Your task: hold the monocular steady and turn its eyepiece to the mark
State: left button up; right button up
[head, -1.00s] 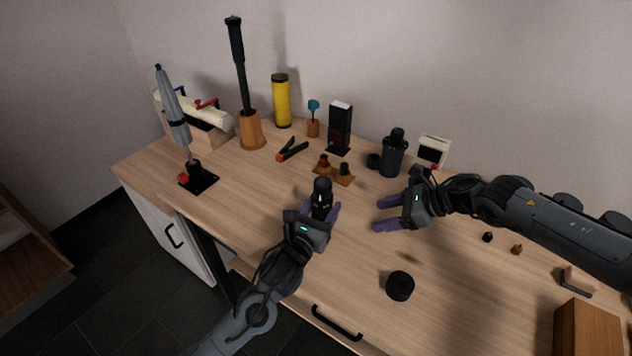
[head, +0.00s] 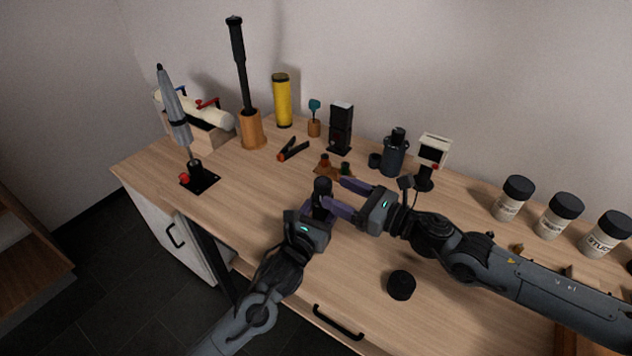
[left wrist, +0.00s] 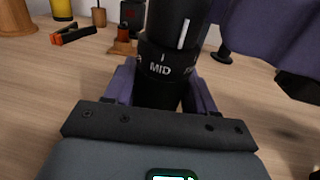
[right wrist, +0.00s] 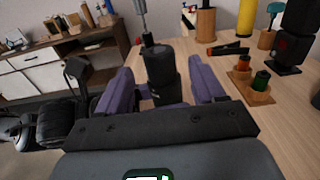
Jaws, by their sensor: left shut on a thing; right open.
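The black monocular (head: 322,188) stands upright near the table's front middle. My left gripper (head: 318,211) is shut on its lower body. In the left wrist view, the monocular's body (left wrist: 158,92) carries the word MID and a short tick. The eyepiece (left wrist: 175,25) above it bears a white line, set to the right of that tick. My right gripper (head: 347,196) is open around the upper part. In the right wrist view, the eyepiece (right wrist: 160,65) stands between its two purple fingers, with gaps on both sides.
A black round cap (head: 401,285) lies at the front. Behind the monocular are a small wooden stand (head: 334,170) with coloured pieces, orange-handled pliers (head: 293,149) and a dark binocular-like object (head: 394,155). Several labelled jars (head: 558,215) stand at the right.

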aim_at(316, 182)
jog(key=x, duration=0.7)
jog(key=shift+c, duration=0.4)
jog(key=c, duration=0.9)
